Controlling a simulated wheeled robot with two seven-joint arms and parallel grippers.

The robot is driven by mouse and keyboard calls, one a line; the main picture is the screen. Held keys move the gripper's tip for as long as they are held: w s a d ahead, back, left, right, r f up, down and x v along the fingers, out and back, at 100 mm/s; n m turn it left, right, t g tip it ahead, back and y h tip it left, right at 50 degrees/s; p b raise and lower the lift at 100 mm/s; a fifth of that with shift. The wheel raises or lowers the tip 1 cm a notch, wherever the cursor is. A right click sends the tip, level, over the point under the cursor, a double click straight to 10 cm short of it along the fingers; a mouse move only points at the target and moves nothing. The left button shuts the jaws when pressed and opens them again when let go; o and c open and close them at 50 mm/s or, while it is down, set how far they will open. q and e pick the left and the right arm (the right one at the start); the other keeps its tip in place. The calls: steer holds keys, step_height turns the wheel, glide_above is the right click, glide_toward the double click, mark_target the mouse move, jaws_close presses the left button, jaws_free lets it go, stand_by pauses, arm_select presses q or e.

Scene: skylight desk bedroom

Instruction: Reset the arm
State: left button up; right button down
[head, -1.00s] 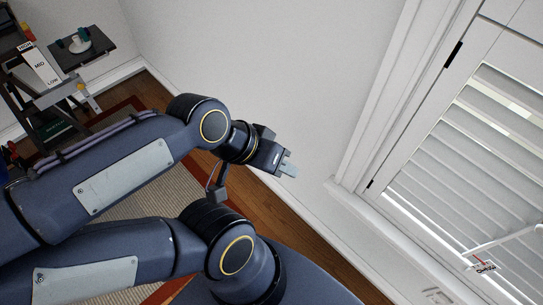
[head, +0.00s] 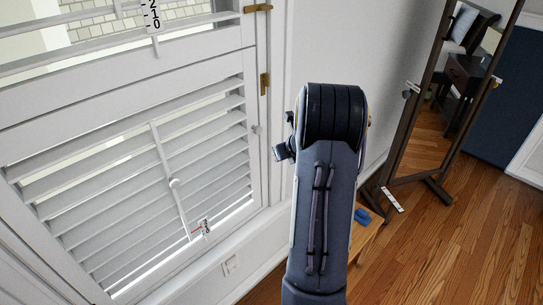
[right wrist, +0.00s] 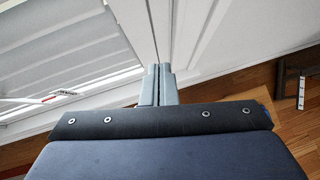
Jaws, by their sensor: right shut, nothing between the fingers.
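My right gripper (right wrist: 158,86) shows in the right wrist view, with its two grey fingers together and nothing between them. It points toward the white wall and window frame. In the head view one of my arms (head: 325,200) rises from the bottom centre and bends at a dark joint near the middle. A small dark part of it sticks out left of that joint, and the fingers are hidden there. I take this for my right arm. My left gripper is in neither current view.
White louvred shutters (head: 150,170) with a tilt rod fill the left of the head view. A standing mirror (head: 387,165) is at the right, with a marked strip (head: 393,200) by its foot. A small blue object (head: 362,215) is beside my arm. Wooden floor (head: 470,245) is open at lower right.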

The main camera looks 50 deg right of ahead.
steer(key=s+a+r+m+t+h, duration=0.1)
steer(key=s+a+r+m, duration=0.1)
steer(key=a+r+m, duration=0.6)
steer(key=s+a+r+m+h, duration=0.1)
steer(key=a+r+m+h, duration=0.3)
steer(key=m, duration=0.7)
steer(key=s+a+f+m+g+y, duration=0.2)
steer(key=s+a+m+y, duration=0.4)
steer(key=a, duration=0.8)
steer(key=s+a+f+m+g+y, duration=0.1)
steer(key=s+a+m+y, duration=0.4)
steer(key=a, duration=0.9)
steer(key=s+m, duration=0.3)
steer(key=s, duration=0.2)
steer(key=shift+s+f+m+g+y, duration=0.25)
steer(key=shift+f+m+g+y, duration=0.15)
steer(key=shift+s, duration=0.1)
